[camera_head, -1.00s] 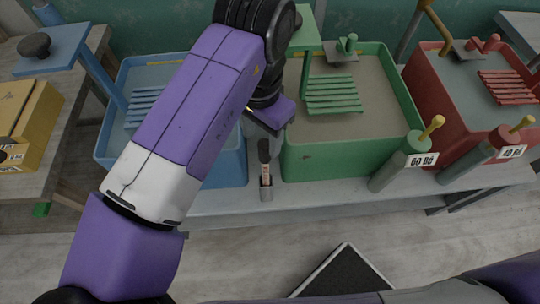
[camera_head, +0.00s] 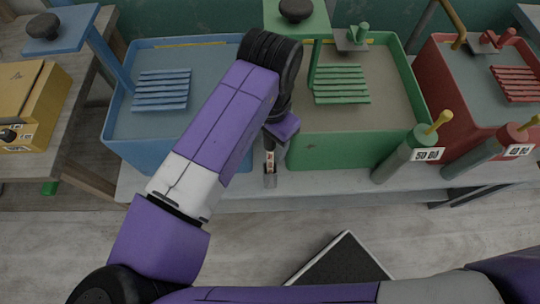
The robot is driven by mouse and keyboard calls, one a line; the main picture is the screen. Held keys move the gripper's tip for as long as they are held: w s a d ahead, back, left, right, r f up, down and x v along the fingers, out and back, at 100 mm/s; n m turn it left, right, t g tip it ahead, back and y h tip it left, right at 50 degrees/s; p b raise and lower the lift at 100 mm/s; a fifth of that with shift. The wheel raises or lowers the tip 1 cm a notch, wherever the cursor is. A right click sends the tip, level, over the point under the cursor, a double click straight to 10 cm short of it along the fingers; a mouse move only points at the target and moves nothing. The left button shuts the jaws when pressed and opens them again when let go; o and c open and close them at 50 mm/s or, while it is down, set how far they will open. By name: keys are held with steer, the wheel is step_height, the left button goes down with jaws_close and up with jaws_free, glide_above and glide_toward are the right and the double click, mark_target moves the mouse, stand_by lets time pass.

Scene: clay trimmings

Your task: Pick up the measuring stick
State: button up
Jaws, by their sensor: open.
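A short upright stick-like tool (camera_head: 270,172) with a dark top, an orange-and-pale label and a grey lower end stands at the front of the grey bench, between the blue and green tubs. It is the likeliest measuring stick, but I cannot read any scale on it. My gripper (camera_head: 279,134) is just above and behind its top, pointing down beside the green tub. The gripper is open and holds nothing that I can see. Its fingertips are small and partly hidden, so I cannot tell whether they touch the tool.
A blue tub (camera_head: 118,115) and a green tub (camera_head: 340,152) flank the tool closely. A red tub (camera_head: 480,112) stands at right. A yellow box (camera_head: 40,100) is at left.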

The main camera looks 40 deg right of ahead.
jaws_close()
stand_by(1.3)
